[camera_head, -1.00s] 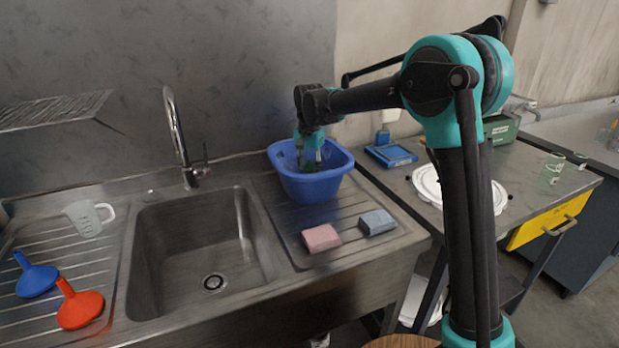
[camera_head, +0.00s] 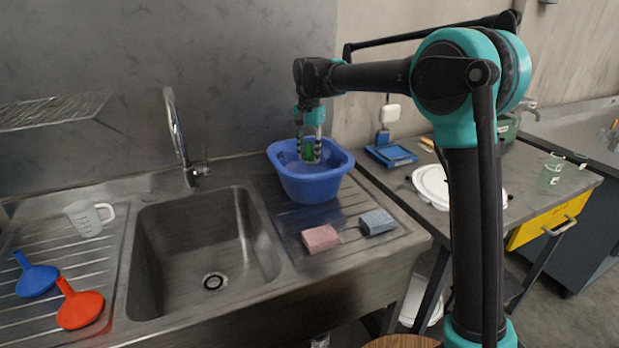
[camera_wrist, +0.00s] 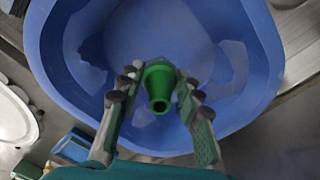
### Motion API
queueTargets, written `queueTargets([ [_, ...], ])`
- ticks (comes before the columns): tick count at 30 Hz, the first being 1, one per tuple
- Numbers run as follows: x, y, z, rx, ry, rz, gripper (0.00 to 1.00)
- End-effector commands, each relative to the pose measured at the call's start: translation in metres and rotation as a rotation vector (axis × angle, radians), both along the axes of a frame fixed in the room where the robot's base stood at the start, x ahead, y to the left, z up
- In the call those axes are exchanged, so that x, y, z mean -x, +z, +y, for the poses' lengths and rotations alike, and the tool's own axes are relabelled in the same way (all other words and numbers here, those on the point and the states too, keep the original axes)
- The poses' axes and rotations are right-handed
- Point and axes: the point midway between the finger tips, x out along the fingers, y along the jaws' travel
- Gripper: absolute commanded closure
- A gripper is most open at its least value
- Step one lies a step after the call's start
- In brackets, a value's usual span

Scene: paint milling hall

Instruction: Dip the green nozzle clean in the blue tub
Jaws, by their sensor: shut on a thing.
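The blue tub (camera_head: 310,187) stands on the right drainboard of the sink. My gripper (camera_head: 309,150) points down over the tub's opening. It is shut on the green nozzle (camera_head: 309,151), which also shows between the fingers in the wrist view (camera_wrist: 159,86). The nozzle's open narrow end faces the wrist camera. The tub's inside (camera_wrist: 150,25) fills most of the wrist view, with paler and darker patches that look like water. The nozzle appears near the rim level; I cannot tell whether its lower end touches the water.
A pink sponge (camera_head: 321,238) and a grey-blue sponge (camera_head: 377,222) lie in front of the tub. The tap (camera_head: 176,135) and sink basin (camera_head: 205,245) are to the left. A blue tray (camera_head: 391,155) and white round lid (camera_head: 440,187) are on the right table.

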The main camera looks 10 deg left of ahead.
Motion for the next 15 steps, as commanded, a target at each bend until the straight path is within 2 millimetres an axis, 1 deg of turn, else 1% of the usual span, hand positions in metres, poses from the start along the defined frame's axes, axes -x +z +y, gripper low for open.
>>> queueTargets([
  [15, 0.0, 0.038, 0.0, 0.0, 0.0, 0.0, 0.94],
])
